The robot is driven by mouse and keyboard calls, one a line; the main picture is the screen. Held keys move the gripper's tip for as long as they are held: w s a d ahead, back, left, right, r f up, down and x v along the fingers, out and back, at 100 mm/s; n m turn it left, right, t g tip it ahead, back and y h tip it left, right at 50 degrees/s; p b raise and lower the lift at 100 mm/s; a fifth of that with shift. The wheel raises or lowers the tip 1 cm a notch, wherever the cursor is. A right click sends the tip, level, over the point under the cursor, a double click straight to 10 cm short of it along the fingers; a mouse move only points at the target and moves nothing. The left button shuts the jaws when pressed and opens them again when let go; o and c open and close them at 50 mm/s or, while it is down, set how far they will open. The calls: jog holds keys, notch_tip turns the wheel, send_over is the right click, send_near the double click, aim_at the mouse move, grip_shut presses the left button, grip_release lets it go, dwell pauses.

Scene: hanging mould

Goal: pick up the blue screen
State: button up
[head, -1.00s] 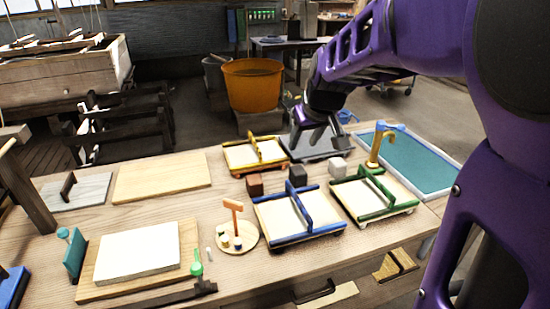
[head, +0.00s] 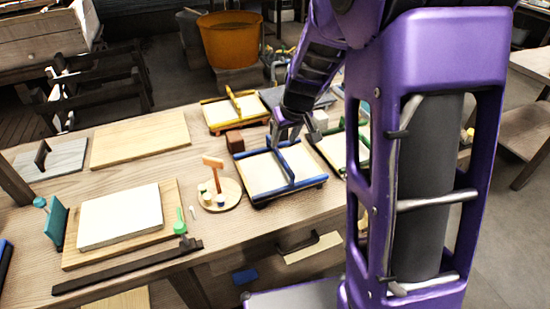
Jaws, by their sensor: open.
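The blue screen (head: 291,190) lies flat on the wooden workbench, with a pale mesh and a blue bar standing up across its middle. My gripper (head: 296,137) is open and points down at the far end of the blue screen, by the far end of the bar. Its fingers hide part of that far edge. I cannot tell whether they touch the bar. Nothing shows between the fingers.
A yellow screen (head: 235,113) lies behind, and a green screen (head: 331,154) lies close on the right, partly hidden by my arm. A brown block (head: 235,141) and a round wooden stand (head: 219,195) are on the left. A white slab (head: 120,216) lies further left.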

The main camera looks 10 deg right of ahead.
aim_at(279, 153)
jog(key=b+x, duration=0.1)
jog(key=x, duration=0.8)
jog(key=shift+w, duration=0.15)
grip_shut()
